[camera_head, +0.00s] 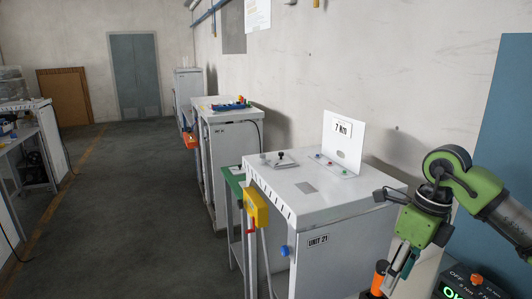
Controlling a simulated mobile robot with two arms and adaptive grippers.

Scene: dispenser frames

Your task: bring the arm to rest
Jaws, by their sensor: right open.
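My right arm comes in from the right edge with green and dark links. My right gripper (397,268) hangs at its end, pointing down, to the right of the white cabinet marked UNIT 21 (318,240). The gripper is open, and I see nothing held in it. An orange and black upright object (379,276) stands just left of the fingers; I cannot tell whether they touch. My left gripper is not in view.
A dark box with a lit green display (466,291) is at the lower right. A white panel marked 7 N0 (343,143) stands on the cabinet top. A yellow box (256,207) hangs on its left side. More cabinets (224,140) line the wall. The floor (120,210) to the left is open.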

